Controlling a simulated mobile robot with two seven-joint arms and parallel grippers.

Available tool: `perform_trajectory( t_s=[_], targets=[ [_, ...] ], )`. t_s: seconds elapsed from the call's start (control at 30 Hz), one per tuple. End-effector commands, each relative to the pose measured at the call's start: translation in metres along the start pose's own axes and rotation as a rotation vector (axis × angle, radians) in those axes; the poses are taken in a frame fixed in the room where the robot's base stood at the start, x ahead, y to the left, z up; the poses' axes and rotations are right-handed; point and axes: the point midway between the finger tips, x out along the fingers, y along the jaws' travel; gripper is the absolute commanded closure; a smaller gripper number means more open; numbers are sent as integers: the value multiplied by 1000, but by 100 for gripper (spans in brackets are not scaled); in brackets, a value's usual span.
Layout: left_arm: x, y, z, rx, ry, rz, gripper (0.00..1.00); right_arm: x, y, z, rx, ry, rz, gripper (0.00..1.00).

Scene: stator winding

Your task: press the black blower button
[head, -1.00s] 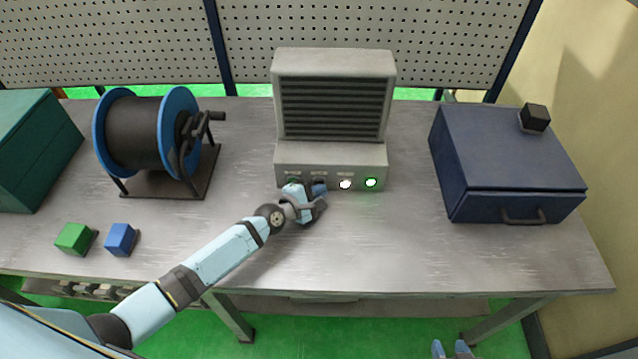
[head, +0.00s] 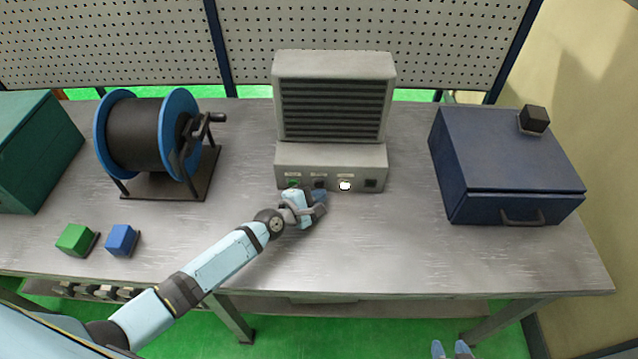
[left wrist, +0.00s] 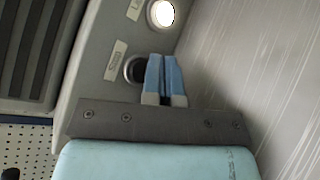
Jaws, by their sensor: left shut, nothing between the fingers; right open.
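The grey blower unit (head: 331,152) stands at the back middle of the table, with a row of controls along its low front panel. The black button (head: 319,183) is second from the left; it also shows in the left wrist view (left wrist: 131,69) as a dark round button, partly covered by my fingers. My left gripper (head: 320,195) is shut and empty, its tips right at the black button; I cannot tell if they touch it. Its blue fingers lie together in the left wrist view (left wrist: 163,62). My right gripper (head: 453,350) is open at the bottom edge, away from the table.
A green button (head: 293,183) is left of the black one; a lit white lamp (head: 345,186) and a dark lamp (head: 371,184) are right of it. A wire spool (head: 140,135), green cube (head: 74,239) and blue cube (head: 121,239) are left, a navy box (head: 505,165) right.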

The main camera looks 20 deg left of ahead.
Motion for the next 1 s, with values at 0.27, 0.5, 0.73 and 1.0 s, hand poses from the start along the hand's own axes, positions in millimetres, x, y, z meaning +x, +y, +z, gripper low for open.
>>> perform_trajectory(
  t_s=[0.27,0.5,0.73,1.0],
  targets=[
    [0,0,0,0,0,0,100,0,0,-1,0,1,0,57],
    [-13,-8,10,-1,0,-1,100,-5,0,-7,0,1,0,57],
    [-29,-20,21,-1,0,-1,100,-8,0,-13,0,1,0,57],
    [-35,-26,26,1,0,1,100,-10,0,-15,0,1,0,57]
  ],
)
